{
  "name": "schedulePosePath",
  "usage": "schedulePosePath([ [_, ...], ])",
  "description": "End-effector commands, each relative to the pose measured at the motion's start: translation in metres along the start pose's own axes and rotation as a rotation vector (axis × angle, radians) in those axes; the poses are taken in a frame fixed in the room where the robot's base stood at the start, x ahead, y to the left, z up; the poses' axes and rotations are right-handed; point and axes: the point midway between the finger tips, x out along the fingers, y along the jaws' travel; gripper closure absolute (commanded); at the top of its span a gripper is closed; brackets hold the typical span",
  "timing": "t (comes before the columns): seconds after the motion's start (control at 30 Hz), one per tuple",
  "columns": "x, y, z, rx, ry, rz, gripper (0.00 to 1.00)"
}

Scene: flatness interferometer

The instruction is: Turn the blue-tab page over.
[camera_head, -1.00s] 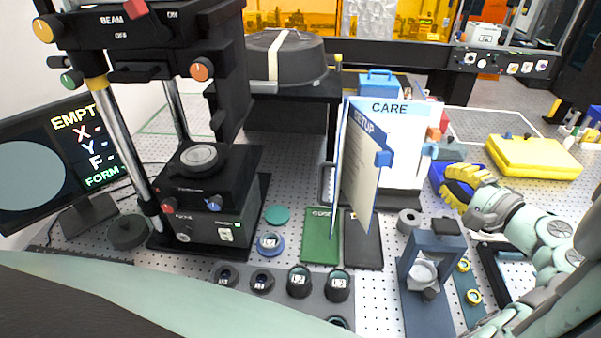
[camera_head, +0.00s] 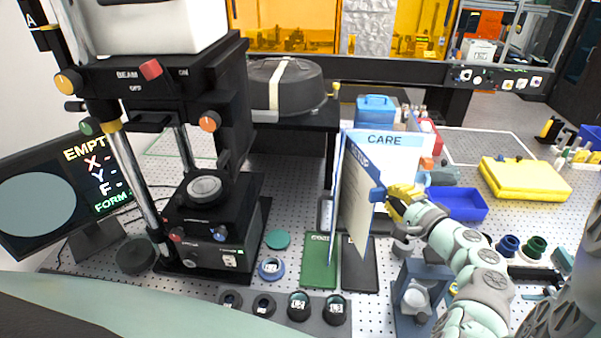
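A flip stand holds pages. The page marked SETUP (camera_head: 358,200) stands out edge-on toward me, angled, with a blue tab (camera_head: 378,194) on its right edge. The white CARE page (camera_head: 385,141) faces me behind it, with an orange tab (camera_head: 426,163) at its right. My gripper (camera_head: 393,202) has yellow fingers and comes in from the right. Its fingertips are at or right beside the blue tab. The view is too small to tell whether the fingers are closed on the tab.
A blue tray (camera_head: 458,204) and a yellow case (camera_head: 525,178) lie to the right. The interferometer (camera_head: 205,210) stands at the left. A green block (camera_head: 319,262) and a dark block (camera_head: 359,264) lie below the page. A grey-blue fixture (camera_head: 418,290) stands under my arm.

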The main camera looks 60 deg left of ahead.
Motion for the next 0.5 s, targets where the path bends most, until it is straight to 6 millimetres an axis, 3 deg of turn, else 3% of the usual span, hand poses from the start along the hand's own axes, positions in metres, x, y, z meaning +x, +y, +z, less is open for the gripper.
schedulePosePath([
  [0.5, 0.0042, -0.0002, 0.0116, -0.002, 0.013, -0.002, 1.00],
])
